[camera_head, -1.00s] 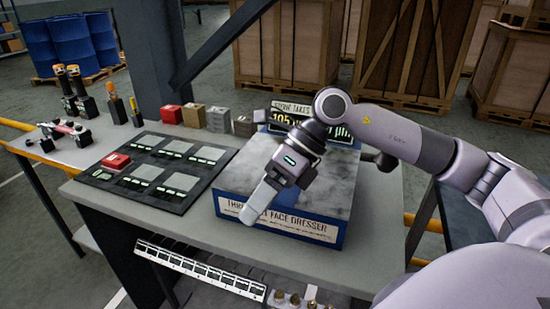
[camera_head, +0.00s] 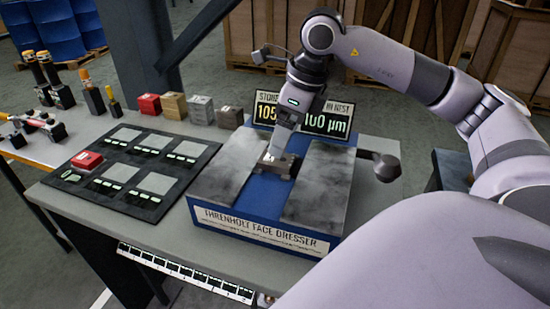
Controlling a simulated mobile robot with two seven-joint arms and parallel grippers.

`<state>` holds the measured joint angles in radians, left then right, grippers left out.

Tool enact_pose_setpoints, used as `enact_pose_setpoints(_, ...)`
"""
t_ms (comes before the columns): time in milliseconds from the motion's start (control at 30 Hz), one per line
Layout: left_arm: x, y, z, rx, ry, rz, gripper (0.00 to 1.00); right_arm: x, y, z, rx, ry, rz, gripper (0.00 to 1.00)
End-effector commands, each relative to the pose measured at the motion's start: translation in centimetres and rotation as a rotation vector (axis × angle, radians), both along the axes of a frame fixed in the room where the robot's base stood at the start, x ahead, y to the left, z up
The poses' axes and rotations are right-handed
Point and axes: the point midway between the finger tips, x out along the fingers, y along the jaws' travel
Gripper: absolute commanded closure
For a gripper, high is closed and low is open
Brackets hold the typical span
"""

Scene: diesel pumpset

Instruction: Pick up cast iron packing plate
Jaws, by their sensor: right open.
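My right gripper (camera_head: 271,157) points down over the middle of the blue face dresser (camera_head: 262,237). Its fingertips are at a small dark grey block (camera_head: 289,166) between the dresser's two grey slabs; the jaws are open, and the arm hides part of the scene behind. I cannot tell whether the fingers touch the block. No plate is clearly labelled as cast iron. A red block (camera_head: 149,105), a tan block (camera_head: 173,105), a grey block (camera_head: 201,110) and a dark brownish block (camera_head: 229,118) stand in a row at the table's back. My left gripper is not in view.
A dark mat (camera_head: 189,185) with several grey squares lies left of the dresser, with a red block (camera_head: 87,161) on it. A display (camera_head: 325,121) stands behind the dresser. A dark knob (camera_head: 386,167) sticks out at its right. Upright tools (camera_head: 92,95) stand at back left.

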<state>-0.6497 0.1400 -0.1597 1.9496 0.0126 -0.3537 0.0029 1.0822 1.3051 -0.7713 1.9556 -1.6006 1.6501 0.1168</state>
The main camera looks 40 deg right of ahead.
Motion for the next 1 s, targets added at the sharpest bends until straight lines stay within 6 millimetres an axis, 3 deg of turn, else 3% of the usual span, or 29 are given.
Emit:
enact_pose_setpoints(400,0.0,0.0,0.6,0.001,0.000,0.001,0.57,1.3,0.5,-5.3,0.002,0.002,0.001,0.17)
enact_pose_setpoints(667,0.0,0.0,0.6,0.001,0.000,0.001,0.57,1.5,0.6,-5.7,0.002,0.000,0.001,0.17)
enact_pose_setpoints(767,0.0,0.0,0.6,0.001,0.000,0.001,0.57,1.5,0.6,-5.7,0.002,0.000,0.001,0.43)
enact_pose_setpoints(900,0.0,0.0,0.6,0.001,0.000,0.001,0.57,1.5,0.6,-5.7,0.002,0.000,0.001,0.88)
enact_pose_setpoints(967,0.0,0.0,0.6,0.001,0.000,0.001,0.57,1.5,0.6,-5.5,0.003,-0.004,0.001,1.00)
enact_pose_setpoints(1000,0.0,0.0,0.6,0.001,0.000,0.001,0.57,1.5,0.6,-5.5,0.003,-0.004,0.001,1.00)
